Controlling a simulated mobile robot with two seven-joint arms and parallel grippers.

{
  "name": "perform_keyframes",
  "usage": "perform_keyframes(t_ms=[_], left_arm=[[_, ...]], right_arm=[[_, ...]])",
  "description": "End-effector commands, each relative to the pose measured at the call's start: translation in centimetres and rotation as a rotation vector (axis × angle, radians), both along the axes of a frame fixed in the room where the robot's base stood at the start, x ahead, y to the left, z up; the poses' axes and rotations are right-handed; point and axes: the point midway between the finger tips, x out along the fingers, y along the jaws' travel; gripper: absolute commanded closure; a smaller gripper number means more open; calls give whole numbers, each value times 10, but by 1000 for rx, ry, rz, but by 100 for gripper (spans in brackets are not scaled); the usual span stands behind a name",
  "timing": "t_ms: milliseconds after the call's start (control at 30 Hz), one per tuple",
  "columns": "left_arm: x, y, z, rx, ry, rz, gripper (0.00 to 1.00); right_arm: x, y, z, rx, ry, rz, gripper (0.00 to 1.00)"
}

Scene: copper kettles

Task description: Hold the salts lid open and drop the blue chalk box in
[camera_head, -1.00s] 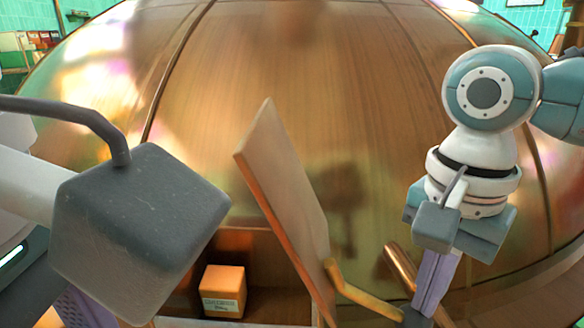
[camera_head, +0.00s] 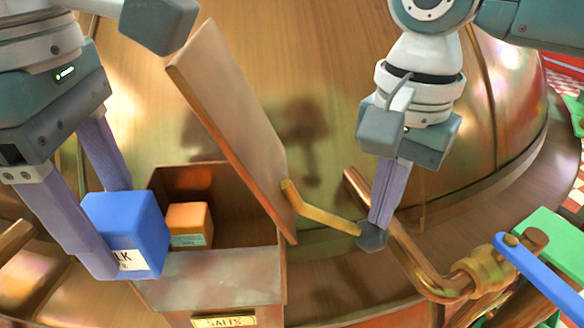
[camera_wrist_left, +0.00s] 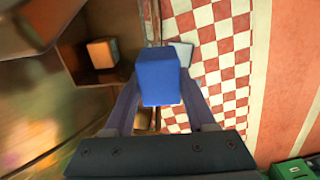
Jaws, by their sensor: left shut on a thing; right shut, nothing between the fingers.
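The salts box (camera_head: 215,280) stands against the copper kettle with a "SALTS" label (camera_head: 224,321) on its front. Its wooden lid (camera_head: 232,120) is raised and leans to the left. A brass handle (camera_head: 325,218) sticks out from the lid to the right. My right gripper (camera_head: 372,236) is shut and empty, its tips at the handle's end, seemingly touching it. My left gripper (camera_head: 110,232) is shut on the blue chalk box (camera_head: 135,222), held at the opening's left side; its height over the rim is unclear. The blue box also shows in the left wrist view (camera_wrist_left: 158,82).
An orange box (camera_head: 190,222) lies inside the salts box and partly shows behind the blue box. A copper pipe (camera_head: 410,260) with a brass fitting runs near my right gripper. Green and blue parts (camera_head: 550,280) are at the right edge.

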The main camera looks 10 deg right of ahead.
Motion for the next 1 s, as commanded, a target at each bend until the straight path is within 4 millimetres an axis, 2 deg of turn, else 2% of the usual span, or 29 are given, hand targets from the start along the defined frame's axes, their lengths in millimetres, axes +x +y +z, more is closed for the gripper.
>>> perform_keyframes(t_ms=[600, 933, 967, 1000], left_arm=[[54, -2, -1, -1, -1, 0, 100], [59, -2, -1, -1, -1, -1, 100], [59, -2, -1, -1, -1, -1, 43], [59, -2, -1, -1, -1, 0, 38]], right_arm=[[0, 0, 0, -1, 1, 0, 100], [0, 0, 0, -1, 1, 0, 100], [0, 0, 0, -1, 1, 0, 100], [0, 0, 0, -1, 1, 0, 100]])
